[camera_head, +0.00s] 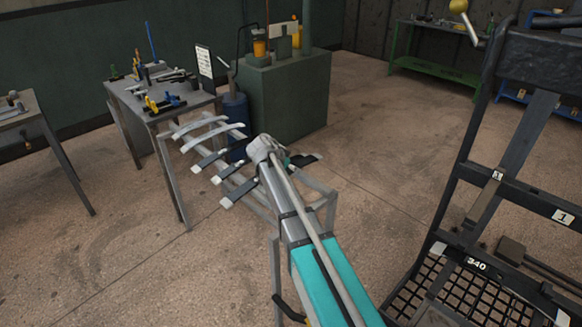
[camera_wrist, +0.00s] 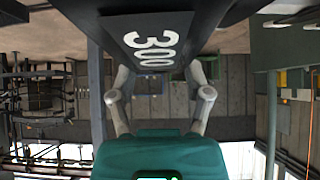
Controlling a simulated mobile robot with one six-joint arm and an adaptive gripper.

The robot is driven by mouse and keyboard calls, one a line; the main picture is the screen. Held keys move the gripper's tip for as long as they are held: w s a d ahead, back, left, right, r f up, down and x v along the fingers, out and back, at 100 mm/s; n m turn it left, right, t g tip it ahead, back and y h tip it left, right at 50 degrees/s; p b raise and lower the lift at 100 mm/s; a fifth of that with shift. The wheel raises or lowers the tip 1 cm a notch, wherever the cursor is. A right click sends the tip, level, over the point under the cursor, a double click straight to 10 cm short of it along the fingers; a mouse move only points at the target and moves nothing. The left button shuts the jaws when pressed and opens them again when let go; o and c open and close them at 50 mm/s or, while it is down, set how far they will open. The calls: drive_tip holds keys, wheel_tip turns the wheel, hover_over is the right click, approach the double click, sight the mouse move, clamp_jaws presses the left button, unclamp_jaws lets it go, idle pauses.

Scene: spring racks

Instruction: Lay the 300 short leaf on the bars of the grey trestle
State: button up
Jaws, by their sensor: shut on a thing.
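The 300 short leaf, a dark flat bar with a white "300" (camera_wrist: 155,40), fills the top middle of the wrist view. My gripper (camera_wrist: 160,75) is shut on it, one finger on each side. In the head view, a dark end (camera_head: 305,160), seemingly of this leaf, sticks out right of my wrist. The grey trestle (camera_head: 318,186) stands under my arm. Several leaves lie across its bars: pale curved ones (camera_head: 212,133) at the far left and dark ones with pale tips (camera_head: 238,192) nearer. My arm hides the gripper's fingers and part of the bars. Whether the held leaf touches the bars cannot be told.
A workbench (camera_head: 130,100) with tools stands behind the trestle, beside a blue drum (camera_head: 236,108) and a green-grey cabinet (camera_head: 300,95). A black rack (camera_head: 465,190) labelled 340 and 1 is at the right. The floor between rack and trestle is clear.

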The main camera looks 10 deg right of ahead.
wheel_tip(320, 180, down, 8)
drive_tip(key=b, duration=0.8)
drive_tip(key=shift+f, duration=0.2)
idle(0.5)
drive_tip(key=o, duration=1.3)
drive_tip(key=shift+r, duration=0.1)
wheel_tip(320, 180, up, 9)
drive_tip(key=p, duration=0.9)
drive_tip(key=shift+r, duration=0.15)
